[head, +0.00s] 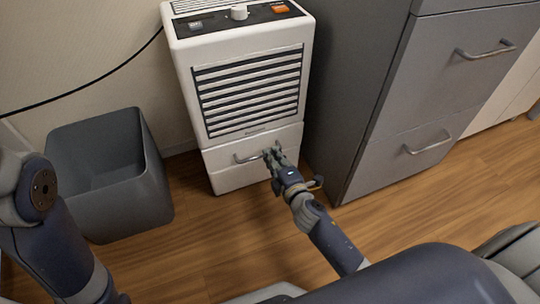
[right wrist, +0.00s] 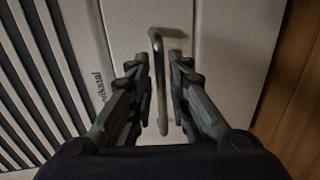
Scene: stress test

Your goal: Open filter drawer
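The white air unit (head: 245,75) stands against the wall with its filter drawer (head: 225,180) at the bottom, below the slatted grille. The drawer looks closed, its front about flush with the body. Its metal bar handle (head: 246,159) is partly hidden by my right gripper (head: 272,153). In the right wrist view, the handle (right wrist: 158,45) runs between the two fingers of the right gripper (right wrist: 160,60). The fingers are apart, with a visible gap on each side of the bar. The drawer front (right wrist: 178,18) lies behind it. My left gripper is out of view; only part of its arm shows.
A grey open bin (head: 145,195) stands on the floor left of the unit. A grey cabinet (head: 400,110) with bar handles stands close on the right. A black cable (head: 85,85) runs along the wall. Wooden floor (head: 215,240) in front is clear.

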